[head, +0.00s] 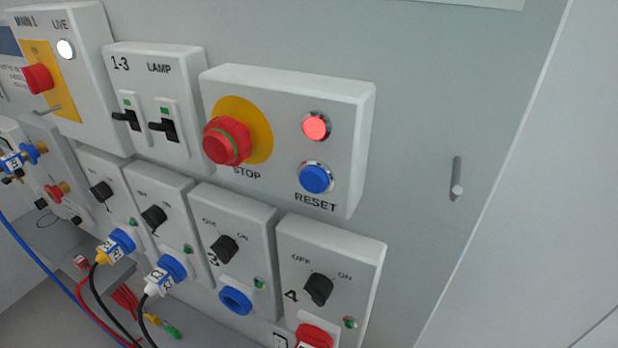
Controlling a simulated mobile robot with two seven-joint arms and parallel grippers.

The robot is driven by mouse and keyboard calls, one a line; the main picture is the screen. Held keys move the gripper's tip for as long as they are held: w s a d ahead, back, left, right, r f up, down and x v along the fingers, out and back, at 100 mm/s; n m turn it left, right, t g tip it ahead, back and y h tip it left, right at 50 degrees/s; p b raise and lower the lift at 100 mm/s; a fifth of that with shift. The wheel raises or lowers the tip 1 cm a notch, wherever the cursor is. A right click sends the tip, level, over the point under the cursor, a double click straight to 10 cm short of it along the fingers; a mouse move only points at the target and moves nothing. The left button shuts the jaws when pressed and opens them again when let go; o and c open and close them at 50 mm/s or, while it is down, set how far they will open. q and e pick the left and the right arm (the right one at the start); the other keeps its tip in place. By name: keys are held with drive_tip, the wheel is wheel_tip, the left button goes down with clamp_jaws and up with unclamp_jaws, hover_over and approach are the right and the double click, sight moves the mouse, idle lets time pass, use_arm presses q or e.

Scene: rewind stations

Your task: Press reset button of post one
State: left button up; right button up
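The blue reset button (316,178) sits in a silver ring above the word RESET on a pale box (285,172) at the upper middle of the head view. A lit red lamp (315,126) is directly above it. A large red stop knob (228,141) on a yellow disc is to its left. No post number shows on this box. Neither of my grippers is in the view.
To the left are a two-lever switch box (160,60) and a MAIN 1 box (85,20). Below are several rotary switches with sockets, including switch four (319,289). Cables hang at lower left. A peg (456,180) sticks out at right.

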drive_tip(key=shift+c, duration=0.8)
drive_tip(key=shift+d, duration=0.15)
clamp_jaws()
idle(0.6)
